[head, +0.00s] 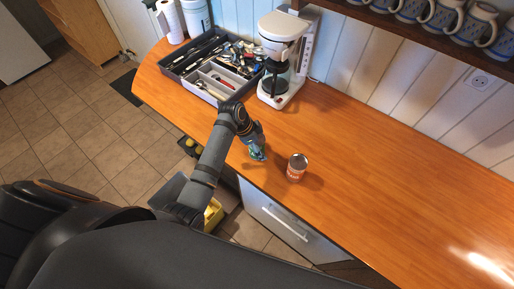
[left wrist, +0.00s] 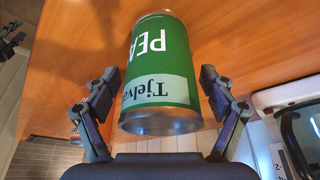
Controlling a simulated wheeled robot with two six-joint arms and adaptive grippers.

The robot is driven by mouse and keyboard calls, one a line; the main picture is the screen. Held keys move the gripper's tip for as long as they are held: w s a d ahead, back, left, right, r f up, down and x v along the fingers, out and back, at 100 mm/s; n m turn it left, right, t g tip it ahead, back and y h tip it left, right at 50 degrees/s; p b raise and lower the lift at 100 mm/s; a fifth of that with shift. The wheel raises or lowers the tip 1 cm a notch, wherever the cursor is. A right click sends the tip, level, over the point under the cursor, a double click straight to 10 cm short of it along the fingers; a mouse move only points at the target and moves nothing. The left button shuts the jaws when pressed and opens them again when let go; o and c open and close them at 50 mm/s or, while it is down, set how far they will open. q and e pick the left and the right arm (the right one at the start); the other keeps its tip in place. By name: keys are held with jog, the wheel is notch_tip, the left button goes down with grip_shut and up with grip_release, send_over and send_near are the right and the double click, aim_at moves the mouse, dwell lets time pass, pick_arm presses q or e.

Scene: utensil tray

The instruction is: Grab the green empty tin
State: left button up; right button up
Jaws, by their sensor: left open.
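A green tin (left wrist: 160,65) with a white label reading "PEA" and "Tjelva" fills the middle of the left wrist view. Its lettering is upside down there, and its inside is hidden. My left gripper (left wrist: 158,92) is open, with one finger on each side of the tin and a gap on both sides. In the head view my left gripper (head: 257,152) is low over the counter near its front edge, and the green tin cannot be clearly made out there.
An orange-red tin (head: 296,172) stands on the wooden counter (head: 380,190) just right of my left gripper. A grey utensil tray (head: 176,74) and a white coffee maker (head: 283,28) stand behind. The counter's right side is clear.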

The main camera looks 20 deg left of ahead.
pick_arm(q)
jog(key=c, duration=1.2)
jog(key=shift+c, duration=0.2)
jog(key=shift+r+b, duration=0.25)
jog(key=shift+b, duration=0.05)
notch_tip(320, 180, up, 3)
jog(key=shift+a+f+b, duration=0.15)
jog(key=shift+f+b, duration=0.05)
jog(key=shift+b, duration=0.7)
jog(key=s+a+r+b, duration=0.1)
jog(key=s+a+r, duration=0.1)
jog(key=s+r, duration=0.3)
jog(key=s+a+r+b, duration=0.1)
jog(key=s+a+r, duration=0.2)
jog(key=s+r, duration=0.2)
jog(key=shift+s+a+b, duration=0.3)
jog(key=shift+s+a, duration=0.05)
jog(key=shift+s, duration=1)
